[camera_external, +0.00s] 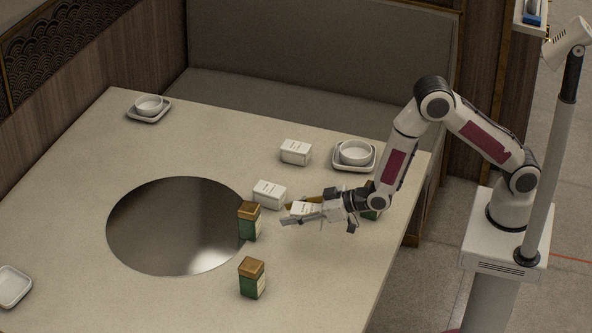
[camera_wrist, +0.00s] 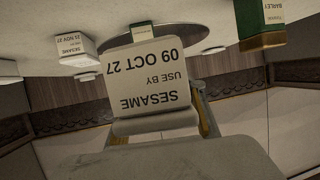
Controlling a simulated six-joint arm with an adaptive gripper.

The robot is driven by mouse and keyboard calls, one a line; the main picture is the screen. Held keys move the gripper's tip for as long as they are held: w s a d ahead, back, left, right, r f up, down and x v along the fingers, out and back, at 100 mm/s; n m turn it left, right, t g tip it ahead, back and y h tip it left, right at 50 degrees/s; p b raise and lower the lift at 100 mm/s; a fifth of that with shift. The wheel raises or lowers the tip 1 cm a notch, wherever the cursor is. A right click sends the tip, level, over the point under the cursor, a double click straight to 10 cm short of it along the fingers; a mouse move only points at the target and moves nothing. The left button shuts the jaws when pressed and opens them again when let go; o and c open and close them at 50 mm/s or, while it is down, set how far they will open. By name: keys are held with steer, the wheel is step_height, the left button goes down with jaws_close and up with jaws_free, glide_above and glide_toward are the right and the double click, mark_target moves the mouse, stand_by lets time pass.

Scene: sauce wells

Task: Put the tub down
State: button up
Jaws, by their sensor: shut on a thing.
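My gripper (camera_external: 304,209) is shut on a white tub (camera_external: 302,208), over the right part of the table. In the wrist view the held tub (camera_wrist: 155,72) fills the middle, with a finger on each side. Its label reads SESAME, USE BY 09 OCT 27, upside down in that picture. I cannot tell whether its base touches the table. A second white tub (camera_external: 269,195) stands just left of my gripper, and a third white tub (camera_external: 295,152) stands farther back. In the wrist view another tub (camera_wrist: 73,48) reads SESAME, 21 NOV 27.
Green tins with brown lids stand left of my gripper (camera_external: 249,222), nearer the front (camera_external: 252,280) and partly hidden behind my arm (camera_external: 370,213). A bowl on a dish (camera_external: 355,153) is at back right. A dark round disc (camera_external: 170,225) lies left. The front table is mostly clear.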

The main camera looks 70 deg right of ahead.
steer(key=a+n+y, duration=0.1)
steer(key=w+a+y, duration=0.1)
steer(key=a, duration=0.1)
steer(key=w+a+n+y, duration=0.1)
steer(key=a, duration=0.1)
steer(key=shift+w+n+g, duration=0.1)
steer(key=shift+n+g, duration=0.2)
steer(key=shift+g, duration=0.1)
steer(key=shift+f, duration=3.05)
steer(key=shift+f, duration=0.1)
steer(key=shift+f, duration=1.8)
